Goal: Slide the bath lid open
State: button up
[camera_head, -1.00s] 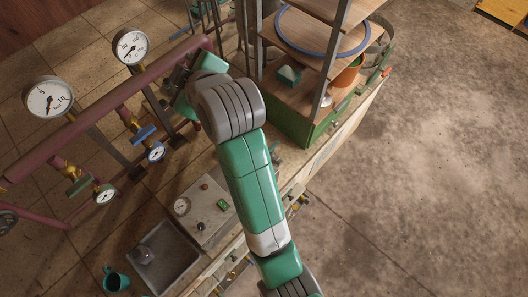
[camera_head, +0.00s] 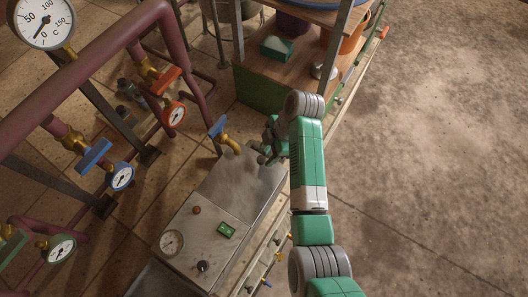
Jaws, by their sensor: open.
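The bath (camera_head: 190,225) is a grey metal box in the lower middle of the head view. Its front panel carries a round dial, a red button, a green display and a black knob. A flat steel cover (camera_head: 236,185), which looks like the bath lid, spans the top behind the panel. I cannot make out a handle on it. My gripper (camera_head: 266,153) is open, above or beside the far right end of the cover. My wrist partly hides it, and I cannot tell whether it touches anything.
A brass tap (camera_head: 230,145) with a blue handle stands at the cover's far end. Maroon pipes (camera_head: 90,75) with gauges and valves fill the left. A wooden shelf unit (camera_head: 262,85) holding a teal-and-white block (camera_head: 277,48) stands behind. Open floor (camera_head: 440,130) lies to the right.

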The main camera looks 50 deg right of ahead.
aim_at(262, 159)
jog(key=x, duration=0.3)
jog(key=shift+f+b, duration=0.2)
jog(key=shift+b, duration=0.2)
